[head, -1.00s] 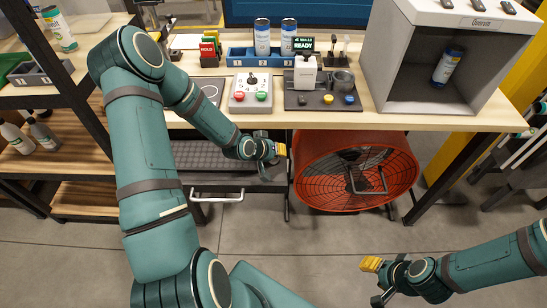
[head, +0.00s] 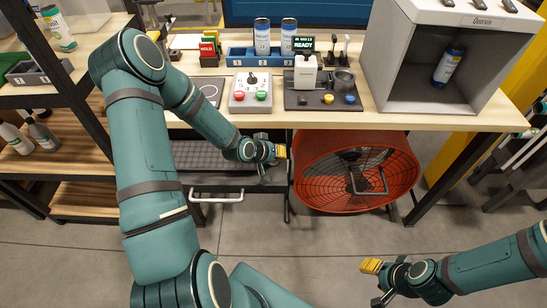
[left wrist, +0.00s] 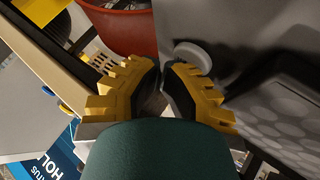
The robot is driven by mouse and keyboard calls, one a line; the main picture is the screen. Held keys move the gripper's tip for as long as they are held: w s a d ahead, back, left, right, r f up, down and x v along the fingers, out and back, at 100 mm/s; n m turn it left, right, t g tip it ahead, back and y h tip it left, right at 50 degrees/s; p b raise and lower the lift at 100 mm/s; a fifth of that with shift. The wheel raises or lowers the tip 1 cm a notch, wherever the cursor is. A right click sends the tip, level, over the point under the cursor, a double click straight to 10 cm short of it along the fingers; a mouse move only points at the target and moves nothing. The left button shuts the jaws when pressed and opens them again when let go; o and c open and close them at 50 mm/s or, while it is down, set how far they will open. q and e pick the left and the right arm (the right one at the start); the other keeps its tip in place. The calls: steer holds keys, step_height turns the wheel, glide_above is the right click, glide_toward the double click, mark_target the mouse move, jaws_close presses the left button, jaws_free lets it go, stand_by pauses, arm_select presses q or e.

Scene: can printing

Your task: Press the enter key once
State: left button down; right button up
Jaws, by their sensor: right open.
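A small printer station (head: 297,101) with a white unit and a lit READY display (head: 305,44) stands on the workbench. Its front carries a dark key (head: 304,99), a yellow key (head: 328,99) and a blue key (head: 350,99). I cannot read which is the enter key. My left gripper (head: 275,160) is in front of and below the bench edge, apart from the keys. In the left wrist view its yellow fingers (left wrist: 163,75) are near each other with a narrow gap and nothing between them. My right gripper (head: 374,283) is open and empty, low at the right above the floor.
A control box (head: 251,82) with red and green buttons stands left of the station. A blue rack (head: 240,57) with cans is behind. A grey oven-like box (head: 410,85) holding a can (head: 448,66) stands right. A red fan (head: 330,195) is under the bench (head: 450,118).

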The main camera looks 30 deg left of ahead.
stand_by(0.3)
arm_select(q)
steer(key=shift+r+p, duration=0.95)
steer(key=shift+r, duration=0.4)
step_height(320, 180, up, 5)
steer(key=p, duration=0.3)
stand_by(0.5)
